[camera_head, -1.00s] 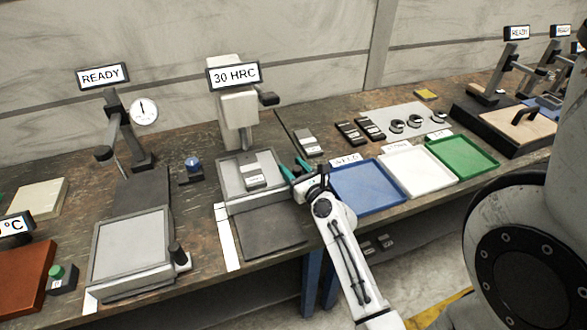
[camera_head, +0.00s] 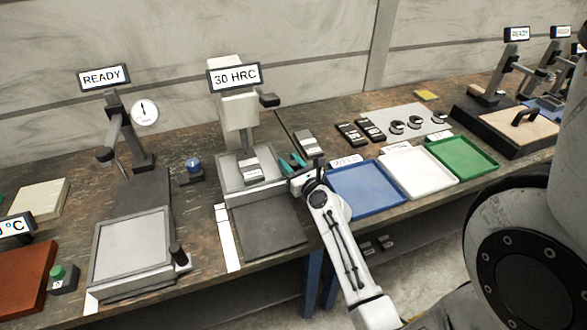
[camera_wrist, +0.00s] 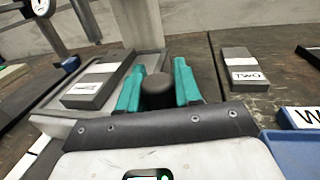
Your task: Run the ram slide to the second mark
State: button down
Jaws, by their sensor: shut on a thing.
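The grey slide tray (camera_head: 262,189) sits under the hardness tester (camera_head: 239,108), whose sign reads 30 HRC. A grey block with a white label (camera_head: 252,169) lies in the tray, and it also shows in the wrist view (camera_wrist: 97,85). My gripper (camera_head: 292,163) is at the tray's right side. In the wrist view its teal fingers (camera_wrist: 157,92) are shut around a dark round knob (camera_wrist: 157,84) beside the tray. A white marking strip (camera_head: 229,248) runs along the left of the dark base plate (camera_head: 262,232). I cannot read individual marks on it clearly.
A similar dial station with a grey tray (camera_head: 130,248) stands at the left, its sign reading READY. A labelled block (camera_head: 308,145) lies right of the tester; the wrist view shows its label TWO (camera_wrist: 240,68). Blue (camera_head: 367,192), white (camera_head: 416,177) and green (camera_head: 463,160) trays stand further right.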

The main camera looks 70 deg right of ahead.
jog(key=shift+x, duration=0.95)
jog(key=shift+d, duration=0.1)
jog(key=c, duration=0.8)
grip_release()
jog(key=shift+d, duration=0.15)
jog(key=shift+c, duration=0.2)
jog(key=b+v, duration=0.1)
jog(key=v, duration=1)
